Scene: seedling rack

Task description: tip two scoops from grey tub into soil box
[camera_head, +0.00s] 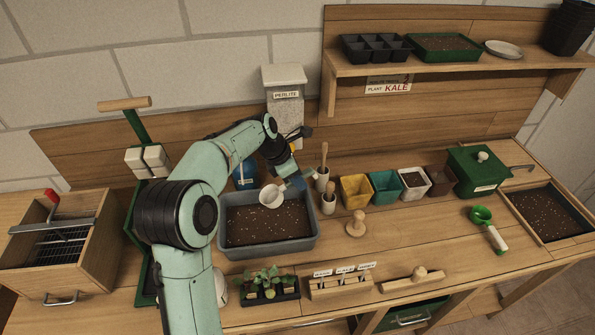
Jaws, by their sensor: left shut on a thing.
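The grey tub labelled PERLITE (284,80) stands at the back against the wall, partly behind my left arm. The soil box (312,243) is a grey box of dark soil with white specks, at the middle of the bench. My left gripper (294,178) is above the back right of this box, shut on a scoop. The white bowl of the scoop (271,196) hangs over the soil and looks tilted. I cannot tell whether anything is in it. The gripper fingers are small and partly hidden. My right gripper is not in view.
Several coloured pots (355,192) and a green box (478,172) stand right of the soil box. A wooden stamp (356,224), a seedling tray (270,291) and a label block (340,287) are nearer. A green scoop (487,225) lies at right, beside a soil-filled wooden tray (563,238).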

